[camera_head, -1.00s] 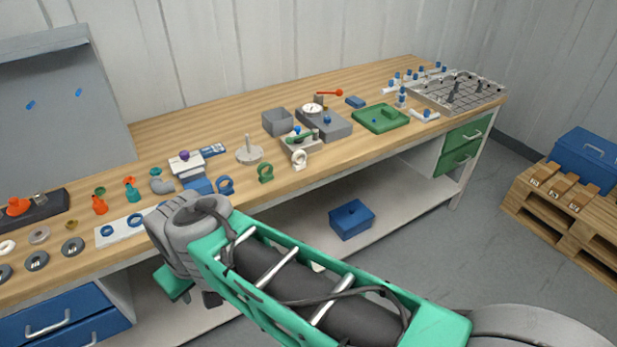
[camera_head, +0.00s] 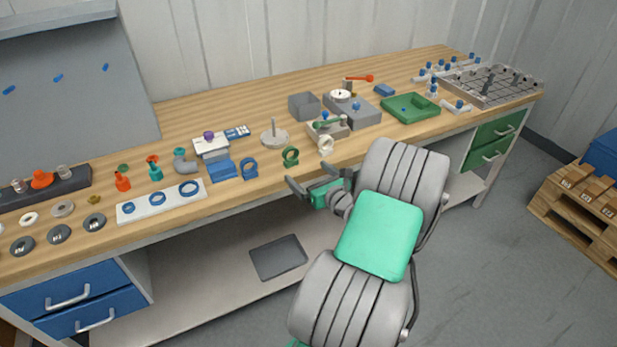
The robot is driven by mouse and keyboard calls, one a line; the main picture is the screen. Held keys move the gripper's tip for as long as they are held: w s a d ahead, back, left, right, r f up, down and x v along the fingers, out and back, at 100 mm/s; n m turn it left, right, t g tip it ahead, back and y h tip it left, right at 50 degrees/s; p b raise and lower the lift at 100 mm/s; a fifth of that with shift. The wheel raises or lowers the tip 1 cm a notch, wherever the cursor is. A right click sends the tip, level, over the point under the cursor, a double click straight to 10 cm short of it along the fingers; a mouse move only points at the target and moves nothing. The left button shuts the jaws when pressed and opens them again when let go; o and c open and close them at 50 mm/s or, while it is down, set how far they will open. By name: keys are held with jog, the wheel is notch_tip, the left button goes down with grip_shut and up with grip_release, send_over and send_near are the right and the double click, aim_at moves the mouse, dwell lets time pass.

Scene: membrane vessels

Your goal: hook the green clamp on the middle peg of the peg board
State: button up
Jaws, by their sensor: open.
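The green clamp (camera_head: 290,156) is a small dark-green ring on a foot, upright near the front edge of the bench. The grey peg board (camera_head: 75,115) stands at the back left with several blue pegs showing, three in a slanting row. The middle peg (camera_head: 58,78) is bare. My gripper (camera_head: 310,181) is open and empty, just in front of the bench edge and close below the clamp in the picture. It appears apart from the clamp; their exact distance is hard to tell.
A blue clamp (camera_head: 249,169) stands left of the green one and a cream clamp (camera_head: 326,145) to its right. A disc with an upright rod (camera_head: 274,137) is behind. A white plate (camera_head: 161,202) with blue rings lies left. A dark tray (camera_head: 278,257) is on the lower shelf.

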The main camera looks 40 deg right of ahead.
aim_at(292, 161)
jog(key=x, duration=0.9)
jog(key=shift+w+a+b, duration=0.1)
jog(key=shift+w+b, duration=0.15)
jog(key=shift+b, duration=0.1)
jog(key=shift+c, duration=0.2)
jog(key=c, duration=2.1)
notch_tip(292, 161, up, 6)
jog(key=p, duration=0.6)
jog(key=shift+r, duration=0.1)
jog(key=shift+c, duration=0.2)
